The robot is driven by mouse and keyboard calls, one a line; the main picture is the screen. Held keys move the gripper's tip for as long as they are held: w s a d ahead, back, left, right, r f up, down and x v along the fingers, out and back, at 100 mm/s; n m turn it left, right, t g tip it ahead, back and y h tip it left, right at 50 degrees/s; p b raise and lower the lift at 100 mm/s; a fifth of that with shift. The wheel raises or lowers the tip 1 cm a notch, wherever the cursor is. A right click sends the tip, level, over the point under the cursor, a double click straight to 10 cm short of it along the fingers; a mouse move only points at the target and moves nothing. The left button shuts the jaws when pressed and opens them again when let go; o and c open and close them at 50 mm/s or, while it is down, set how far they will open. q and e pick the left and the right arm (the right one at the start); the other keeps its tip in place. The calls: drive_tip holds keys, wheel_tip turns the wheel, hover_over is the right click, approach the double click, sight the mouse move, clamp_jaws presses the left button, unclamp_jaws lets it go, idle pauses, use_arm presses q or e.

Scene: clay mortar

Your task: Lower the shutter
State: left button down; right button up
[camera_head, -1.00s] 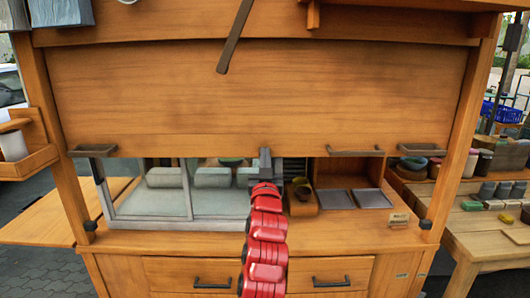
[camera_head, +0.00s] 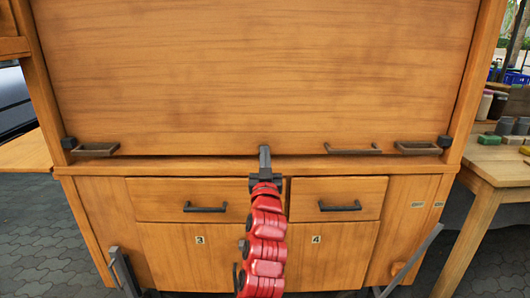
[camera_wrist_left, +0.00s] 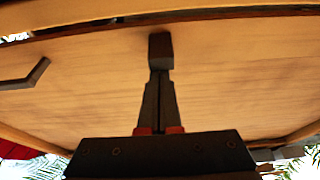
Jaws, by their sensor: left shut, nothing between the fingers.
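The wooden shutter (camera_head: 265,80) is a wide, plain orange-brown panel in the head view. Its lower edge is down at the counter ledge (camera_head: 350,163), with only a thin dark line between them. A dark bar handle (camera_head: 352,149) sits near its lower edge, right of my gripper. My left gripper (camera_head: 264,160) is shut and empty at the middle of the lower edge, its fingers in front of the panel. The left wrist view shows the closed fingers (camera_wrist_left: 160,60) against the panel; I cannot tell whether they touch. My right gripper is in neither view.
Below are two drawers with dark handles (camera_head: 205,208) and numbered doors. A side table (camera_head: 500,165) with jars stands at the right.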

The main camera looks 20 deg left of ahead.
use_arm(q)
wheel_tip(320, 180, down, 2)
drive_tip(key=shift+b, duration=0.4)
